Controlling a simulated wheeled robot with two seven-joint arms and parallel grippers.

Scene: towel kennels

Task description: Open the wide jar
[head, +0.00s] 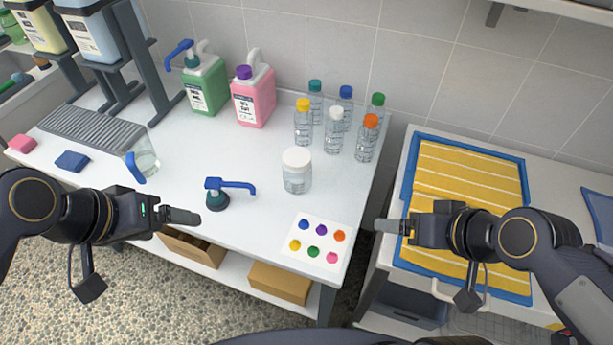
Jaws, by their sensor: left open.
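The wide jar (297,178) is clear with a white lid (297,157) on top. It stands upright on the white table, right of the middle. My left gripper (190,216) is open and empty over the table's front edge, left of the jar and apart from it. My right gripper (386,226) is to the right of the jar, near the gap between the table and the towel cabinet. Nothing shows in it, and I cannot tell whether its fingers are open.
A blue pump head (228,188) stands left of the jar. Several capped bottles (334,132) stand behind it to the right. A card with coloured dots (316,242) lies in front. Green (205,85) and pink (253,96) jugs stand at the back. A yellow towel (462,190) lies at right.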

